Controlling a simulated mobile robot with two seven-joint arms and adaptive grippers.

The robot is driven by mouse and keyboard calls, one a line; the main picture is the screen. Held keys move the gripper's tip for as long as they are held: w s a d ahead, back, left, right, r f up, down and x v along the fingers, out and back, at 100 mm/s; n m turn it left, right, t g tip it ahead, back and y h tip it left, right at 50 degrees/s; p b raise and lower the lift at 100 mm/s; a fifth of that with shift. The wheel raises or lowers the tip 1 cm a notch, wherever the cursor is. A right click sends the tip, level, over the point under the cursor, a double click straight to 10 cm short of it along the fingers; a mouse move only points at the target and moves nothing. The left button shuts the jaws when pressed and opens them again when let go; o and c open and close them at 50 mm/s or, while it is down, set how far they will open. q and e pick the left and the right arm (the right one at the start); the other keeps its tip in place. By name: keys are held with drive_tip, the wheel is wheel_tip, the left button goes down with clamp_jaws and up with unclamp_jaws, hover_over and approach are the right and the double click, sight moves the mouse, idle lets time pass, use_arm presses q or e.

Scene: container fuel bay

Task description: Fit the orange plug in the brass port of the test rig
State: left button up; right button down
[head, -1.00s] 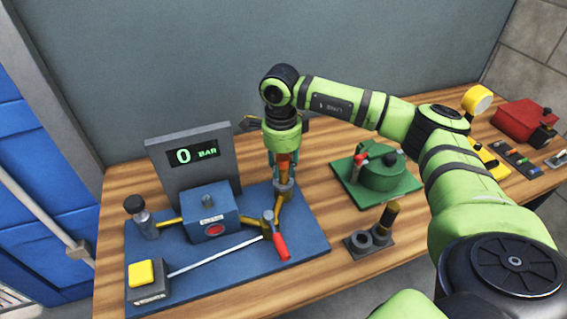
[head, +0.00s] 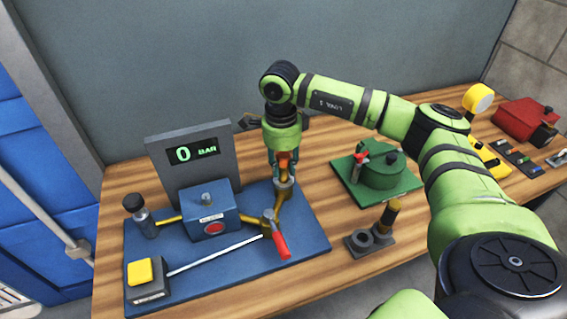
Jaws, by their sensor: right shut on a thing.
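The test rig (head: 235,265) is a blue base plate on the wooden bench, with a grey display panel reading 0 BAR. Its brass port (head: 284,189) stands upright at the plate's right rear, at the end of a brass pipe. My right gripper (head: 284,172) points straight down over the port, shut on the orange plug (head: 285,160). Only part of the plug shows between the fingers. Its lower end is at the port's top; I cannot tell how deep it sits. My left gripper is not in view.
A red-handled valve (head: 279,244) and a yellow button box (head: 142,276) are on the rig. A green fixture (head: 383,178) and a dark holder with a brass-topped post (head: 389,216) stand to the right. A red case (head: 524,122) is at the far right.

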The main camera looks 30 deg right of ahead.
sight(283, 175)
drive_tip(key=shift+f, duration=0.2)
drive_tip(key=shift+f+b, duration=0.6)
drive_tip(key=shift+b, duration=0.1)
drive_tip(key=shift+f+b, duration=0.35)
drive_tip(key=shift+b, duration=0.05)
idle(0.4)
drive_tip(key=shift+f+b, duration=0.7)
drive_tip(key=shift+f, duration=0.15)
idle(0.4)
